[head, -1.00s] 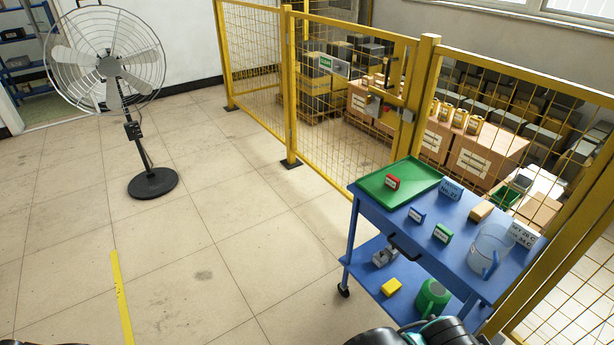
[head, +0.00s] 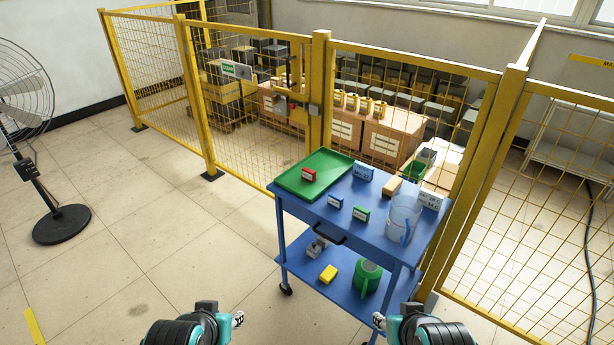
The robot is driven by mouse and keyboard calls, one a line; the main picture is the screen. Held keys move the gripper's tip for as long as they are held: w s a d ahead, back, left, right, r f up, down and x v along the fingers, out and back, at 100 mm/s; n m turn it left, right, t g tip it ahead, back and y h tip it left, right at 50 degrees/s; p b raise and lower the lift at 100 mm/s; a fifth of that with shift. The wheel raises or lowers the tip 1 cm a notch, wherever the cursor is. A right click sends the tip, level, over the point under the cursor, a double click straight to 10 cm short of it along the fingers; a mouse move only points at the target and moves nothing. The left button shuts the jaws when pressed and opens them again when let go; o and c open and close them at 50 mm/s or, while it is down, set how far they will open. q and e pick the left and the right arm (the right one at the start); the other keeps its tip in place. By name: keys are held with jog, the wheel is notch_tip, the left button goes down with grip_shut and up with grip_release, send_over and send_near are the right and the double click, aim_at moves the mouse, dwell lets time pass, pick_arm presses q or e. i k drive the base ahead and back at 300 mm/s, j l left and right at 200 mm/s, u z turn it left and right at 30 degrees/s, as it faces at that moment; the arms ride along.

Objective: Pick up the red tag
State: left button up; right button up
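The red tag (head: 309,174) is a small red block with a white label. It sits on the green tray (head: 290,184) on the top shelf of the blue cart (head: 346,228). My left gripper (head: 238,320) is low in the view, left of the cart and well short of the tag. My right gripper (head: 379,320) is low in the view, in front of the cart's lower right. Both are small and seen at an angle, so I cannot tell how their fingers stand. Neither touches the tag.
A blue tag (head: 336,201), a green tag (head: 361,213), a wooden block (head: 392,187) and a clear pitcher (head: 403,218) share the top shelf. A yellow sponge (head: 328,274) and green watering can (head: 367,277) are below. Yellow fencing (head: 321,90) stands behind.

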aim_at(309, 175)
jog(key=i+j+z, duration=0.25)
jog(key=i+j, duration=0.45)
jog(key=i+z, duration=0.3)
jog(key=i, duration=0.85)
jog(key=j, duration=0.1)
